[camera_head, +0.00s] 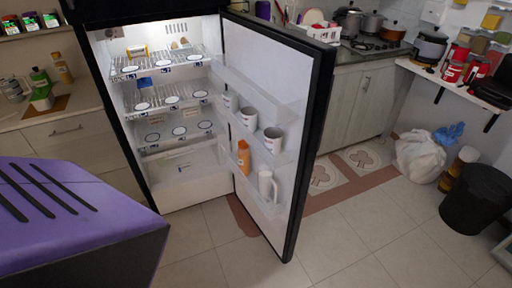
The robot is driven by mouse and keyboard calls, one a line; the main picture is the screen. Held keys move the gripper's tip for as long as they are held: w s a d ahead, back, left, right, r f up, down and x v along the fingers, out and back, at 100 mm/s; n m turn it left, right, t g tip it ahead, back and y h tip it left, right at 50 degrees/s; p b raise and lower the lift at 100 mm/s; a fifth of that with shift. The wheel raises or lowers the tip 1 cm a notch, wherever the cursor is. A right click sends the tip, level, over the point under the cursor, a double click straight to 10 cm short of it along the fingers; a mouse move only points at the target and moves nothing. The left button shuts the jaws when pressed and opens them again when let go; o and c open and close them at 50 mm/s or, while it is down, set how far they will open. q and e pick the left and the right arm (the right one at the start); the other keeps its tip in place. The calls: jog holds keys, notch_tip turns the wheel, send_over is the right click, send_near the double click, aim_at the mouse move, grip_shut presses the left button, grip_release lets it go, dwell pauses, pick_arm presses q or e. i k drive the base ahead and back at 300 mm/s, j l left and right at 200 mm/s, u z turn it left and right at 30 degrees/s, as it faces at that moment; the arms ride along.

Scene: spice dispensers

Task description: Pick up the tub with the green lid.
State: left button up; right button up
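On the counter at the left, a small pale tub with what looks like a green lid (41,97) sits on a brown mat (46,107). It is small in the picture, so its details are hard to make out. A dark green bottle (39,77) stands just behind it. Neither of my grippers shows in the head view, so their distance from the tub and what they hold cannot be seen.
An open fridge (185,190) stands in the middle, its door (285,90) swung out with cups and bottles on the racks. A large purple slotted surface (70,215) fills the lower left; I cannot tell what it belongs to. The tiled floor (350,240) at right front is clear.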

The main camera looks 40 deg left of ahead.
aim_at(47, 104)
jog(key=i+l+u, duration=0.15)
jog(key=i+u, duration=0.35)
jog(key=i+l+u, duration=0.3)
jog(key=i+u, duration=0.2)
jog(key=i+l+u, duration=0.3)
jog(key=l+u, duration=0.2)
jog(key=i+l+u, duration=0.3)
jog(key=l+u, duration=0.2)
jog(key=i+l+u, duration=0.1)
jog(key=l+u, duration=0.4)
jog(key=l, duration=0.25)
jog(key=k+l+u, duration=0.45)
jog(key=l, duration=0.25)
jog(key=k+j, duration=0.1)
jog(key=j, duration=0.25)
jog(key=k+j, duration=0.15)
jog(key=j, duration=0.2)
jog(key=i+j, duration=0.1)
jog(key=j, duration=0.95)
jog(key=i+j, duration=0.8)
jog(key=j, duration=0.15)
